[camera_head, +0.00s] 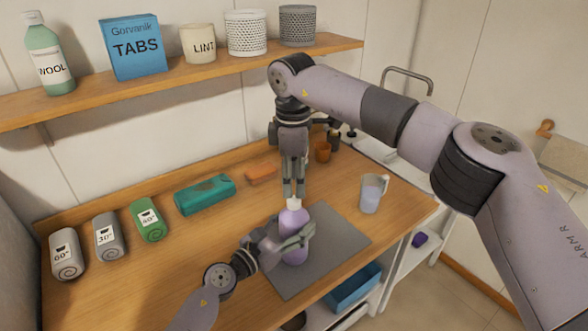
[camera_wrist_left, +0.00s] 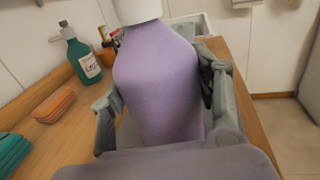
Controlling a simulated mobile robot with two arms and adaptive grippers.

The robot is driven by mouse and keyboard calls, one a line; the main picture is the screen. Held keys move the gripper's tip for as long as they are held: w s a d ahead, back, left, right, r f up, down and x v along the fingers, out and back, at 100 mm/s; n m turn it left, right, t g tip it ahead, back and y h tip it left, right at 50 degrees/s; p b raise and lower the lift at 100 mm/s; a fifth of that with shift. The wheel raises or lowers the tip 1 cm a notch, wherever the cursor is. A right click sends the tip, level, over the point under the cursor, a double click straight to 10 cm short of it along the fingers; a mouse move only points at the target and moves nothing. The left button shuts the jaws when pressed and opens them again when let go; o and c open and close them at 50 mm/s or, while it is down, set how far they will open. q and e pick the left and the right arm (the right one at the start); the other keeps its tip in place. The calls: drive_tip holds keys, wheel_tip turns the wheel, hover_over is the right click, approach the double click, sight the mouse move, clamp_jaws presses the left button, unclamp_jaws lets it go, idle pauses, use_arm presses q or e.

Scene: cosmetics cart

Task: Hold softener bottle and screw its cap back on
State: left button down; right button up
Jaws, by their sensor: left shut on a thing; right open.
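The purple softener bottle (camera_head: 292,222) stands upright on a grey mat (camera_head: 345,240). A white part, seemingly its cap (camera_head: 294,203), sits at its top and also shows at the upper edge of the left wrist view (camera_wrist_left: 137,9). Whether it is seated on the threads cannot be told. My left gripper (camera_head: 296,240) is shut around the bottle's body; its fingers flank the purple sides in the left wrist view (camera_wrist_left: 165,110). My right gripper (camera_head: 293,193) points straight down over the bottle, open, with its fingertips at the white part. Contact there is unclear.
A measuring jug (camera_head: 371,192) stands right of the mat. Rolled towels (camera_head: 149,220), a teal pack (camera_head: 205,194) and an orange cloth (camera_head: 262,173) lie to the left and back. A green bottle (camera_wrist_left: 82,58) stands behind. The shelf (camera_head: 190,77) overhangs the back.

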drive_tip(key=n, duration=0.6)
drive_tip(key=shift+r, duration=0.25)
drive_tip(key=n, duration=0.3)
drive_tip(key=shift+r+n, duration=0.15)
drive_tip(key=shift+n, duration=0.25)
drive_tip(key=n, duration=0.3)
drive_tip(key=shift+r+n, duration=0.15)
drive_tip(key=shift+n, duration=0.25)
drive_tip(key=n, duration=0.4)
drive_tip(key=shift+r, duration=0.15)
drive_tip(key=n, duration=0.3)
drive_tip(key=shift+r+n, duration=0.15)
drive_tip(key=shift+n, duration=0.15)
drive_tip(key=n, duration=0.4)
drive_tip(key=shift+r, duration=0.15)
drive_tip(key=n, duration=0.5)
drive_tip(key=shift+r, duration=0.2)
drive_tip(key=n, duration=0.4)
drive_tip(key=shift+r, duration=0.15)
